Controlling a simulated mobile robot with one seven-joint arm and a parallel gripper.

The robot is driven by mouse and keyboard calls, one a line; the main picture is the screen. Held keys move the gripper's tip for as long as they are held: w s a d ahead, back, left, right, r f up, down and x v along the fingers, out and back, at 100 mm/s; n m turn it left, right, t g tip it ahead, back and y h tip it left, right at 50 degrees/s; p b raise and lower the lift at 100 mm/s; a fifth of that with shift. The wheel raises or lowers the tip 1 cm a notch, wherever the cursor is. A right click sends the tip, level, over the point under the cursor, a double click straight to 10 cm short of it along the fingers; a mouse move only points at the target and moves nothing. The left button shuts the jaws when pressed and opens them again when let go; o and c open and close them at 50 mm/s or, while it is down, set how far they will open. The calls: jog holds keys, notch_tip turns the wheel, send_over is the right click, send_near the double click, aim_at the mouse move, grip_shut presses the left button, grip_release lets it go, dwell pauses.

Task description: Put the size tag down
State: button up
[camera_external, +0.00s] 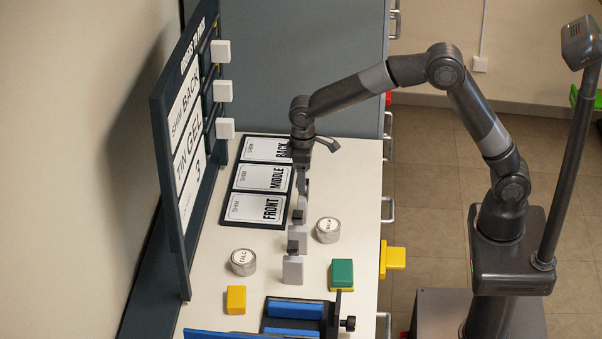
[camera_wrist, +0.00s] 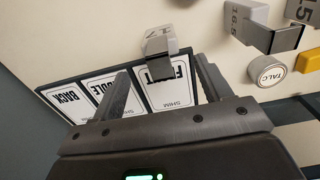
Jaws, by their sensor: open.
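The size tag marked 17 (camera_wrist: 160,42) is a bent grey piece that sits on a pale grey block, near the FRONT card in the wrist view. Its contact below is partly hidden. My gripper (camera_external: 302,166) points down at the far end of a row of grey blocks, beside the card tray. In the wrist view my gripper (camera_wrist: 160,68) has its two fingers wide apart, with the 17 tag seen between and beyond them. Nothing is seen clamped. Another tag, marked 16.5 (camera_wrist: 238,20), stands to the right, and one marked 15 (camera_wrist: 300,10) is beyond it.
A dark tray holds BACK, MIDDLE (camera_external: 263,178) and FRONT (camera_external: 256,208) cards. The TALC tin (camera_external: 243,262), another tin (camera_external: 328,230), a yellow block (camera_external: 236,299), a green block (camera_external: 342,272) and a blue-padded fixture (camera_external: 295,309) crowd the near end. A tall board (camera_external: 187,150) stands left.

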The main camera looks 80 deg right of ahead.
notch_tip(320, 180, up, 5)
jog(key=s+r+t, duration=0.3)
jog(key=s+r, duration=0.9)
jog(key=s, duration=0.5)
jog(key=s+a+f+t, duration=0.1)
jog(key=s+f+t, duration=0.1)
jog(key=s, duration=1.7)
jog(key=shift+t, duration=0.3)
